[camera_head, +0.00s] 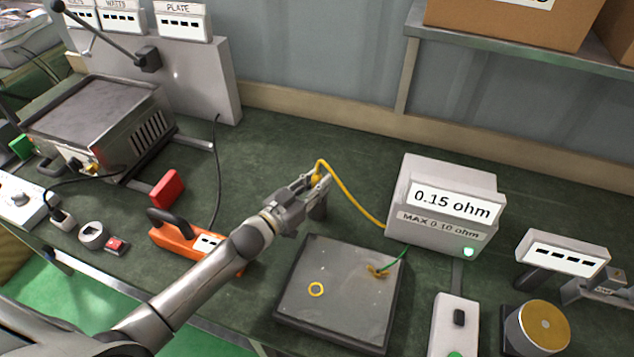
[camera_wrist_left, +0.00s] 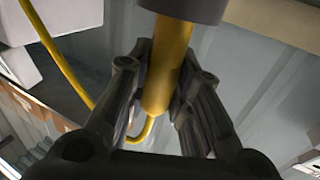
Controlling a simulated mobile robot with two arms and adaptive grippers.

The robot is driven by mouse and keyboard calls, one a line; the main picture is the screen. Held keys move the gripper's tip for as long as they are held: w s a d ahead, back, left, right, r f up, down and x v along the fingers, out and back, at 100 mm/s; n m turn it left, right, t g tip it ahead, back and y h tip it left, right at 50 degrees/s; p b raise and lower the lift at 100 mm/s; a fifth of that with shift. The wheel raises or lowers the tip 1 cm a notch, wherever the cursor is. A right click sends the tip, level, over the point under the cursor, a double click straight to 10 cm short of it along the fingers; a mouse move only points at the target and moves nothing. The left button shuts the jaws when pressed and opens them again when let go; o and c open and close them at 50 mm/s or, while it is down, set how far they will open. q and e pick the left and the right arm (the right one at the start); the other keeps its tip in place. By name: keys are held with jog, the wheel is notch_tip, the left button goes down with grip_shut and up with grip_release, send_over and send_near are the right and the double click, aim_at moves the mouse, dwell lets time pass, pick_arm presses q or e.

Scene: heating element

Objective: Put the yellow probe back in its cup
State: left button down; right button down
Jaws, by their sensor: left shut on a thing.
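My left gripper (camera_head: 314,188) is shut on the yellow probe (camera_head: 317,178), above the bench behind the dark square plate (camera_head: 290,306). In the left wrist view the probe (camera_wrist_left: 168,68) is a yellow rod between the two dark fingers (camera_wrist_left: 163,100). One end meets a dark grey round part (camera_wrist_left: 185,8) at the top edge; I cannot tell whether that is the cup or part of the probe. A yellow cable (camera_head: 350,203) runs from the probe to the grey ohm meter (camera_head: 400,190), which reads 0.15 ohm. I cannot clearly make out the cup.
An orange tool (camera_head: 178,240) and a red block (camera_head: 168,188) lie left of my arm. A brass-topped cylinder (camera_head: 543,325) stands front right. The bench behind the gripper is clear.

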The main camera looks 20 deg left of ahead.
pick_arm(q)
jog(key=shift+f, duration=0.2)
jog(key=c, duration=1.3)
grip_release()
jog(key=shift+r, duration=0.1)
jog(key=shift+s+r, duration=0.1)
jog(key=shift+r, duration=0.05)
jog(key=b+v, duration=0.2)
jog(key=v, duration=1)
